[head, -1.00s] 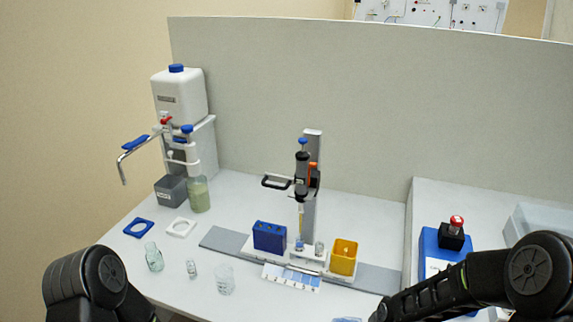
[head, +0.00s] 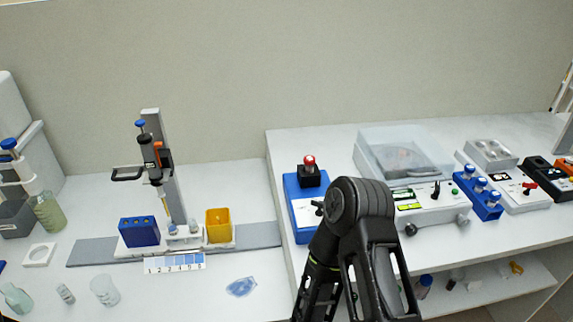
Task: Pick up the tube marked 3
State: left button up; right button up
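A blue rack (head: 487,211) at the right, on the raised bench, holds several tubes with blue caps (head: 479,185). Their marks are too small to read, so I cannot tell which is marked 3. A printed strip with numbers (head: 175,263) lies before the dispensing stand at the left. Small vials stand at the foot of that stand. My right arm rises from the bottom centre, but its gripper does not show. My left arm and gripper are out of view.
A blue box with a red knob (head: 309,200) and a clear-lidded device (head: 400,155) stand left of the rack. A white unit (head: 520,190) stands right of it. A lower shelf (head: 490,290) holds small items. A yellow bin (head: 218,225) and blue block (head: 139,232) are at the left.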

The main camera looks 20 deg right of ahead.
aim_at(309, 160)
jog(key=l+z, duration=0.1)
jog(key=z, duration=0.25)
jog(key=i+z, duration=0.1)
jog(key=z, duration=0.2)
jog(key=l+z, duration=0.15)
jog(key=z, duration=0.2)
jog(key=i+j, duration=0.05)
